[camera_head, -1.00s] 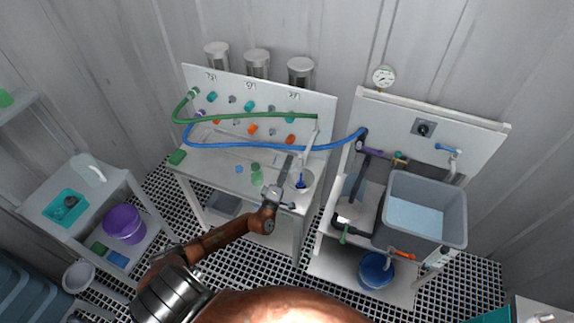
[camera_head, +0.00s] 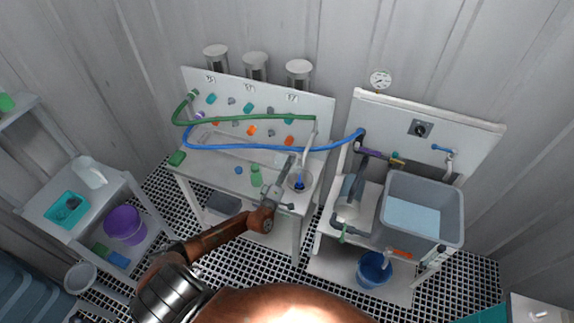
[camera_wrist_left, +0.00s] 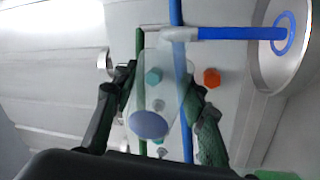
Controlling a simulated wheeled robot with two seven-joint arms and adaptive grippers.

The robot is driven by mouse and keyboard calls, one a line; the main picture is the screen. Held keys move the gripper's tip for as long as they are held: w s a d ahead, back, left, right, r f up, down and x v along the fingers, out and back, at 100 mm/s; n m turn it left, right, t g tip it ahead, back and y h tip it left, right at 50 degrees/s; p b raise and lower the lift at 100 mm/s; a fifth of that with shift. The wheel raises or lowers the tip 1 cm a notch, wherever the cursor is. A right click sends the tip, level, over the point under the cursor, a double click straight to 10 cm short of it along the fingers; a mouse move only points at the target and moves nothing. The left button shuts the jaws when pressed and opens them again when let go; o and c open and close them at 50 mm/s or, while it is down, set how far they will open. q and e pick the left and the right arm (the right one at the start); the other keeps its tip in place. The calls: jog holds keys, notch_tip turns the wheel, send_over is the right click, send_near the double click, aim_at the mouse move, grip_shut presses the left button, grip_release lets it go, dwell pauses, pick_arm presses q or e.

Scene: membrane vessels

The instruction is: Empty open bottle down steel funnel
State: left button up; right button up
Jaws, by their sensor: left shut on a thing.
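My left gripper (camera_head: 280,182) is shut on a translucent bottle (camera_wrist_left: 160,80), held between its dark fingers in the left wrist view. In the head view the bottle is a small pale shape beyond the fingers. A blue oval shows at the bottle's near end. A blue stream (camera_wrist_left: 240,33) runs from the neck into the funnel and ends in a blue ring there. My right gripper is not in view.
A blue hose (camera_head: 250,146) and a green hose (camera_head: 240,119) cross the panel behind. A grey tank (camera_head: 447,212) stands at the right. A side shelf holds a teal tray (camera_head: 55,217).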

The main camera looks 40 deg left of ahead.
pick_arm(q)
jog(key=shift+d+r+m+p, duration=0.15)
jog(key=shift+r+m+p, duration=0.25)
jog(key=shift+m, duration=0.3)
jog(key=shift+f, duration=0.1)
dwell(1.4)
notch_tip(320, 180, down, 5)
jog(key=a+n+g+y+b, duration=0.2)
jog(key=a+n+y+b, duration=0.15)
jog(key=n+b, duration=0.85)
jog(key=d+r+n+p, duration=0.1)
jog(key=r+n+p, duration=0.1)
jog(key=n+p, duration=0.1)
jog(key=d+r+n+g+y+p, duration=0.1)
jog(key=d+r+n+p, duration=0.1)
jog(key=n, duration=0.3)
jog(key=d+r+n+p, duration=0.1)
jog(key=r+n+p, duration=0.1)
jog(key=n+p, duration=0.2)
jog(key=shift+w+d+r+n+g, duration=0.15)
jog(key=shift+d+r+n+g, duration=0.15)
jog(key=shift+n+g, duration=0.15)
jog(key=shift+w+d+r+n+p, duration=0.1)
jog(key=shift+d+r+n+p, duration=0.2)
jog(key=shift+n+p, duration=0.55)
jog(key=shift+f, duration=0.2)
